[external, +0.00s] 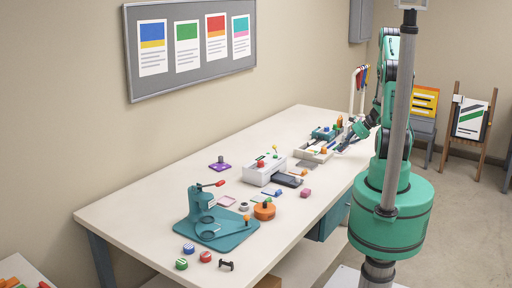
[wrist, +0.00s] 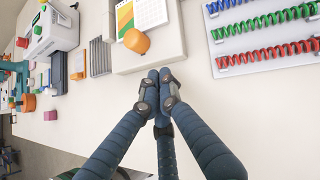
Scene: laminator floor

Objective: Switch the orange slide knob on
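An orange rounded knob (wrist: 137,41) sits at the lower edge of a white flat unit (wrist: 125,62) that bears a coloured sheet and a calendar-like grid. In the external view an orange spot (external: 323,150) shows on the white unit (external: 312,155) near the far end of the table. My gripper (wrist: 160,76) has its dark blue fingers together, with nothing visible between them. In the wrist view the fingertips are just below and right of the orange knob, with a small gap in the picture. The knob's slot or track cannot be made out.
A rack of green, blue and red coils (wrist: 265,38) lies to the right. A white machine (wrist: 58,34) and a grey ridged pad (wrist: 99,57) are to the left. A teal press (external: 210,220) stands at the table's near end. Bare table lies below the unit.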

